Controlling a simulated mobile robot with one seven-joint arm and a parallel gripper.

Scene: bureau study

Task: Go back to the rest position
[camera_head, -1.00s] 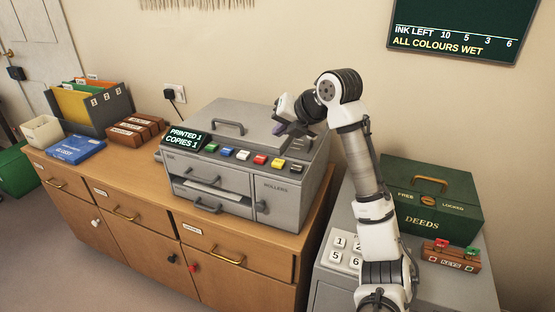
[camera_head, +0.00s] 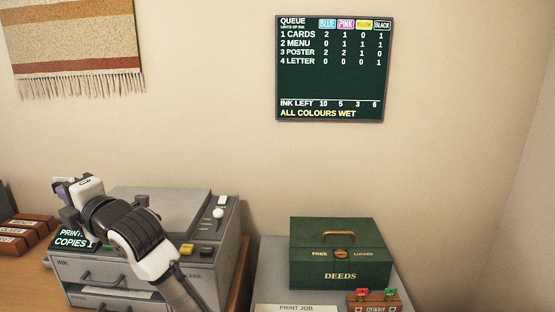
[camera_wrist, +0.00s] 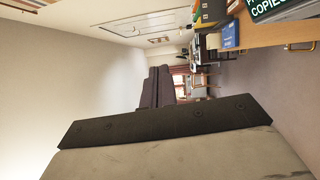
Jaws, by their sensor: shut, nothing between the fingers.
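My arm reaches in from the bottom of the head view, bent over the grey printer (camera_head: 172,207). My gripper (camera_head: 62,188) is at the arm's far end, above the printer's left side near its display (camera_head: 75,239). It is shut and holds nothing. The arm hides part of the printer's front and most of its coloured buttons. The wrist view looks sideways across the room, with a dark bar and a grey surface close in front of the camera.
A green deeds box (camera_head: 340,270) stands on the grey cabinet right of the printer. A small brown block with red and green tags (camera_head: 374,300) is before it. Brown blocks (camera_head: 22,232) lie left of the printer. A wall board (camera_head: 330,68) lists the print queue.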

